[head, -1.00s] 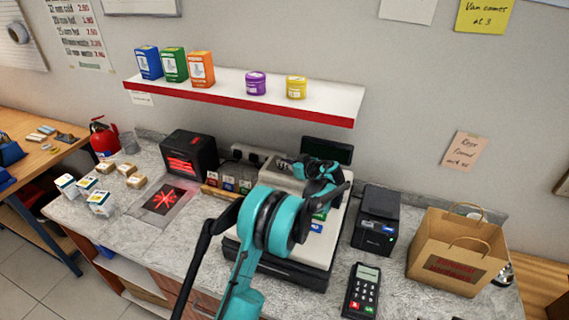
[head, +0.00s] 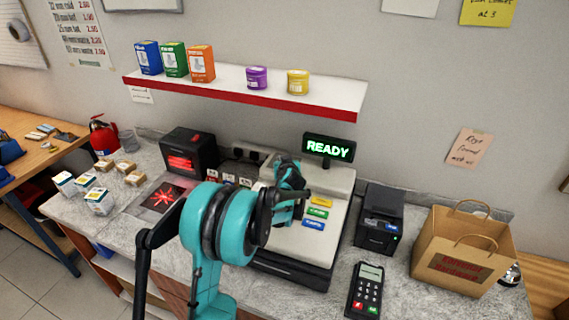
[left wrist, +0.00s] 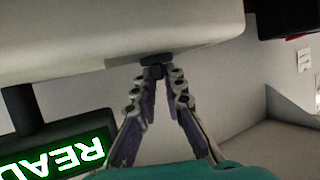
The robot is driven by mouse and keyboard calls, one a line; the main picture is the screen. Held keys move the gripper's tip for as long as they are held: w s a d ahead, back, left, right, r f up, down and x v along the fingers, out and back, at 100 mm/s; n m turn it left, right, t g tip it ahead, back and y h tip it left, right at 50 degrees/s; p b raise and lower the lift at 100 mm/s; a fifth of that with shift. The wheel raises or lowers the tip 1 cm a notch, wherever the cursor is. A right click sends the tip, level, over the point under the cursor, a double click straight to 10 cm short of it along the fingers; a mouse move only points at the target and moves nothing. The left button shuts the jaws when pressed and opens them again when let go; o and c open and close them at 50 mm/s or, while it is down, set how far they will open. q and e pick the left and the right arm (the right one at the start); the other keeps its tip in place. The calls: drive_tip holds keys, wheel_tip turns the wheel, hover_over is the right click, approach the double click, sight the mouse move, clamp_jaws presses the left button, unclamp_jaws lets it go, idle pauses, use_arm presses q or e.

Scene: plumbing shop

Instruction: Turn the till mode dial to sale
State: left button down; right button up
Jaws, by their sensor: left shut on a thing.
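The till (head: 335,200) stands in the middle of the counter, its raised display (head: 328,148) lit green with READY. The display also shows upside down in the left wrist view (left wrist: 60,160). My left gripper (head: 291,180) is over the left part of the till, and its own body hides the fingertips in the head view. In the left wrist view my left gripper (left wrist: 161,72) has its fingers converging on a small dark knob, the mode dial (left wrist: 156,59), against the pale till housing. The dial's markings and pointer cannot be read. My right gripper is not in view.
A black printer (head: 380,215), a card reader (head: 367,290) and a paper bag (head: 462,255) stand right of the till. A scanner with red light (head: 188,152) and small boxes (head: 98,201) are to the left. A shelf (head: 240,88) hangs above.

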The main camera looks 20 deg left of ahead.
use_arm(q)
drive_tip(key=shift+s+a+m+t+h+b, duration=0.1)
drive_tip(key=shift+m+t+h+b, duration=0.15)
drive_tip(key=shift+m+h, duration=0.5)
drive_tip(key=shift+w+a+m+t+h+b, duration=0.1)
drive_tip(key=shift+a+m+t+h+b, duration=0.15)
drive_tip(key=shift+m+h, duration=0.5)
drive_tip(key=shift+s+m+t+h+b, duration=0.15)
drive_tip(key=shift+m+t+h, duration=0.15)
drive_tip(key=shift+m+h, duration=0.4)
drive_tip(key=shift+h, duration=0.4)
drive_tip(key=shift+m+h, duration=0.4)
drive_tip(key=shift+m, duration=0.1)
drive_tip(key=c, duration=1.6)
unclamp_jaws()
drive_tip(key=v, duration=1.2)
drive_tip(key=shift+f, duration=0.1)
